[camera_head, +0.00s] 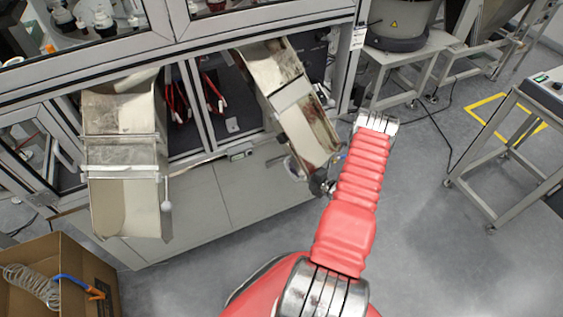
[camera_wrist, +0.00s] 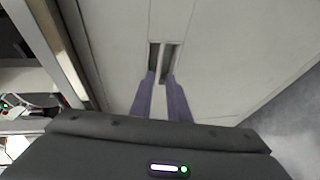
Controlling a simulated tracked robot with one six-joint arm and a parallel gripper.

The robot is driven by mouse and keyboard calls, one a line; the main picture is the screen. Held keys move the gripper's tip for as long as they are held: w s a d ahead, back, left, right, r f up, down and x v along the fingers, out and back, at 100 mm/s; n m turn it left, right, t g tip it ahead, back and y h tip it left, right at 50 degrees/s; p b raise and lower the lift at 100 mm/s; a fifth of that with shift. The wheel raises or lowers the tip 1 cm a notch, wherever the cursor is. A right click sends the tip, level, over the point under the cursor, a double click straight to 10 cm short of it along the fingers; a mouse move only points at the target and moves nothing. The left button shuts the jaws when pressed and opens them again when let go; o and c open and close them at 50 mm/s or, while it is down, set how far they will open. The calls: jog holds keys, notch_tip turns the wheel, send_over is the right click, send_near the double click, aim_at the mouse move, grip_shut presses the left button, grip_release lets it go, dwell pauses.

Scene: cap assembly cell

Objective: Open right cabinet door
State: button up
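The grey lower cabinet shows under the machine in the head view, with its right door (camera_head: 262,185) right of a vertical seam. In the wrist view a pale door panel (camera_wrist: 225,50) fills most of the picture. Two dark upright slots with a light strip between them, seemingly a recessed handle (camera_wrist: 163,60), lie just beyond my fingertips. My gripper (camera_wrist: 160,80) points at this handle, its two purplish fingers apart with a narrow gap between them. Whether the tips touch the handle I cannot tell. In the head view the fingers are hidden behind my arm and the chute.
A metal chute (camera_head: 292,102) hangs over the right door close to my wrist; another chute (camera_head: 125,190) is at the left. A cardboard box (camera_head: 75,255) stands at lower left. A metal stand (camera_head: 500,150) is at right. Floor between is clear.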

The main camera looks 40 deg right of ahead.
aim_at(282, 162)
jog(key=d+x, duration=0.1)
jog(key=x, duration=0.7)
jog(key=shift+a, duration=0.45)
jog(key=shift+w, duration=0.1)
grip_shut()
jog(key=shift+f, duration=0.2)
dwell(0.6)
